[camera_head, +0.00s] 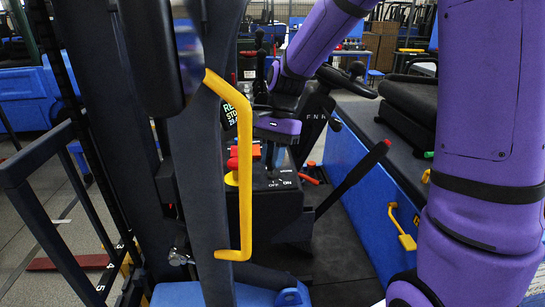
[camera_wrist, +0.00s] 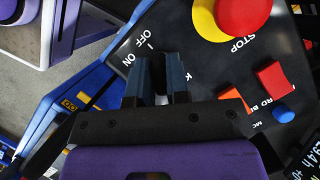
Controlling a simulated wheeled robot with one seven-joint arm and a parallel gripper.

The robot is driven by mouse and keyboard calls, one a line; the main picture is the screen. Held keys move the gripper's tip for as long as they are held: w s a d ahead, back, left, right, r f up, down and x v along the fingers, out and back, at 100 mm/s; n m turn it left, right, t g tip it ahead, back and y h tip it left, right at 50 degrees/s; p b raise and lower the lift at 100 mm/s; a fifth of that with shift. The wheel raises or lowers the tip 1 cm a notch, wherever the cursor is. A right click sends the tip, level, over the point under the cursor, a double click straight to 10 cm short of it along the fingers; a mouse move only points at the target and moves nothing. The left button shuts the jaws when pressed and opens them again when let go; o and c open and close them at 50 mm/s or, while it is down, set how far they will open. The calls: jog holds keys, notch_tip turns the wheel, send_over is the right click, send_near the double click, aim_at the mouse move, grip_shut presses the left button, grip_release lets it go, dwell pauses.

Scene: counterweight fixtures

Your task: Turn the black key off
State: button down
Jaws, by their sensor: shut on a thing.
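The black key sits on a black control panel (camera_wrist: 215,68) and is mostly hidden between my fingers, so its exact angle cannot be told. My gripper (camera_wrist: 160,70) is shut on it in the wrist view, with a finger on either side. White OFF and ON markings show on the panel just left of the fingers. In the head view, my gripper (camera_head: 270,155) reaches down to the top of the panel (camera_head: 265,184), right above the OFF and ON markings. The key cannot be made out there.
A red STOP button (camera_wrist: 243,14) on a yellow base is close beside my gripper. Red switches (camera_wrist: 272,76) and a blue knob (camera_wrist: 284,114) are near. A yellow handle (camera_head: 246,170) stands in front of the panel; a black lever (camera_head: 350,182) rises to its right.

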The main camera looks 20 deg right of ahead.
jog(key=n+h, duration=0.1)
jog(key=n, duration=0.2)
jog(key=n+g+h, duration=0.1)
jog(key=n, duration=0.2)
jog(key=shift+n, duration=0.4)
dwell(0.4)
jog(key=c, duration=1.1)
grip_release()
jog(key=v, duration=1)
jog(key=shift+w+r, duration=0.3)
jog(key=shift+w, duration=0.1)
